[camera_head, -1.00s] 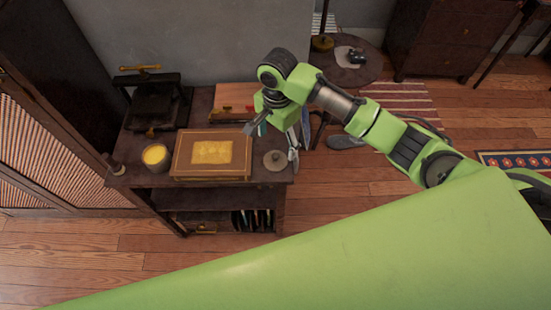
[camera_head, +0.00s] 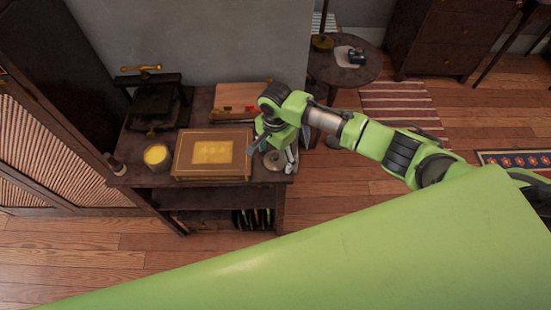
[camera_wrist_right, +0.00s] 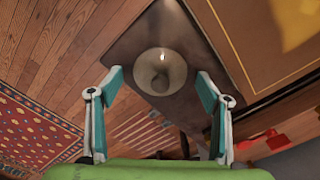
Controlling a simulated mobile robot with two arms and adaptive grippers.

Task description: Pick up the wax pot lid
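The wax pot lid (camera_head: 274,162) is a round, greyish-beige disc with a knob, lying at the front right of the small dark table (camera_head: 150,183). In the right wrist view the lid (camera_wrist_right: 176,85) lies flat, centred between the fingertips and beyond them. My right gripper (camera_head: 270,152) is just above the lid, partly covering it; in the wrist view it (camera_wrist_right: 159,78) is open, with nothing between its teal fingers. The wax pot (camera_head: 156,156), open with yellow wax inside, stands at the table's front left. My left gripper is not in view.
A brown book with a gold panel (camera_head: 185,166) lies left of the lid. A black press (camera_head: 155,105) and a wooden board (camera_head: 240,96) are behind. Several tools (camera_head: 291,158) stand close to the lid's right. A round side table (camera_head: 345,70) stands farther back.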

